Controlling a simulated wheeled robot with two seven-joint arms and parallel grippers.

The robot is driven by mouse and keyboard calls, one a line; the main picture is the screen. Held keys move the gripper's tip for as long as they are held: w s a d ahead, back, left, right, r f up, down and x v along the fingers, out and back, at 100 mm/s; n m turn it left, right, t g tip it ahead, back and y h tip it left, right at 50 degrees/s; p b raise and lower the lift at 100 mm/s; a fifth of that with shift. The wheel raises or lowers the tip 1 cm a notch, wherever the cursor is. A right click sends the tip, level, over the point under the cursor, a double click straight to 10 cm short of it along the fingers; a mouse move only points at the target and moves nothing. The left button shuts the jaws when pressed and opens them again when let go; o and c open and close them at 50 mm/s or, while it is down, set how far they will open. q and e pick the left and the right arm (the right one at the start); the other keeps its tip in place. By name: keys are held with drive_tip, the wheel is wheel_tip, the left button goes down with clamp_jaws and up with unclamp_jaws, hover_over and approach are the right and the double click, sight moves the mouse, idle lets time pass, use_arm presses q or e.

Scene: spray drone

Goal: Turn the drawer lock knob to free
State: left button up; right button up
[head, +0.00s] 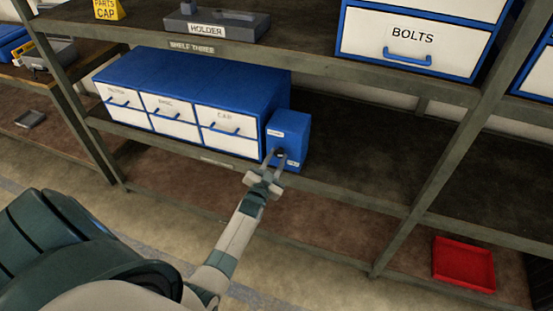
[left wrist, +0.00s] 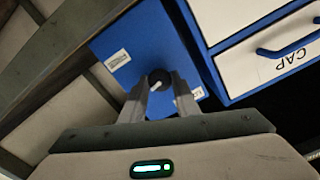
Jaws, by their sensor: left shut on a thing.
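The drawer lock knob (left wrist: 158,80) is a small dark round knob with a pale line on its face, on the front of a blue lock box (head: 289,132). The box also shows in the left wrist view (left wrist: 128,38) and stands against the right end of a blue drawer cabinet (head: 190,82). My left gripper (head: 280,156) is shut on the knob, with one finger on each side, as the left wrist view (left wrist: 160,92) shows. Two small white labels are on the box front; their words are too small to read. My right gripper is not in view.
The cabinet has white drawers with blue handles, one marked CAP (head: 222,128). A shelf above carries a grey holder (head: 215,25) and a BOLTS drawer unit (head: 408,42). A red tray (head: 463,265) lies low at the right. The shelf right of the lock box is clear.

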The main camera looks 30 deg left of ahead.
use_arm(q)
drive_tip(key=shift+m, duration=1.4)
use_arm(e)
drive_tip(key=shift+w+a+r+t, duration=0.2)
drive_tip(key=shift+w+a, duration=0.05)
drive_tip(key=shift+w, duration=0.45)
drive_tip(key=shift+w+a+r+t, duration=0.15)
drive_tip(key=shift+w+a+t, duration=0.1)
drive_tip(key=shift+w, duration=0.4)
use_arm(q)
drive_tip(key=o, duration=1)
drive_tip(key=shift+o, duration=0.2)
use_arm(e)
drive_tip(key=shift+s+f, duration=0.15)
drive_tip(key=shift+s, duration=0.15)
use_arm(q)
drive_tip(key=shift+s, duration=0.15)
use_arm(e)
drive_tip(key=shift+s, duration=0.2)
